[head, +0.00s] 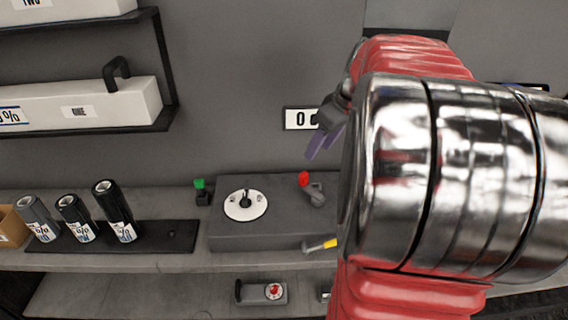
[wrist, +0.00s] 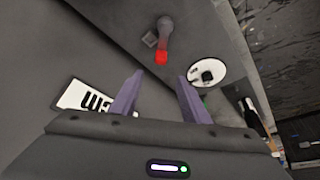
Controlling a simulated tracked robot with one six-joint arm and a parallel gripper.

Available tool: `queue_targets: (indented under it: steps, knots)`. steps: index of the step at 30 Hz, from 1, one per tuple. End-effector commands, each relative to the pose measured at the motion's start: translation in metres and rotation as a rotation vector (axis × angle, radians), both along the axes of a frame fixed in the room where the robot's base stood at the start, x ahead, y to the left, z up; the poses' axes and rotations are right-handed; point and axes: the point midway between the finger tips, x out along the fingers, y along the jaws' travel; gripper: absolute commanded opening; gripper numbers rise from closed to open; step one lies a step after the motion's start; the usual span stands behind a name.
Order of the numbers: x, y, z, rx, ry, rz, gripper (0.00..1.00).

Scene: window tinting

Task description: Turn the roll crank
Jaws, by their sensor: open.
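A grey crank (head: 315,195) with a red knob (head: 304,178) stands on the right part of a grey box on the bench. It also shows in the wrist view, with the grey crank arm (wrist: 166,30) and the red knob (wrist: 162,58) beyond my fingertips. My gripper (wrist: 158,84) is open and empty, its purple fingers apart on either side of the knob's line, not touching it. In the head view my gripper (head: 324,142) is partly hidden behind my arm, up and right of the knob.
A white dial (head: 240,206) with a black handle sits left of the crank. Three dark rolls (head: 114,210) stand on a tray further left. A yellow-tipped lever (head: 322,245) projects at the front.

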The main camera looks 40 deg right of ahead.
Motion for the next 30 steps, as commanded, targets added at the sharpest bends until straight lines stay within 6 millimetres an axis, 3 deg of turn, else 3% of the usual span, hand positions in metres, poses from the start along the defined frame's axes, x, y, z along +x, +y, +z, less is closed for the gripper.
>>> queue_targets:
  steps: [14,30]
  knots:
    - [0.005,0.002,-0.012,0.0,0.001,0.0,0.42]
    - [0.035,0.005,-0.086,0.002,0.002,0.001,0.42]
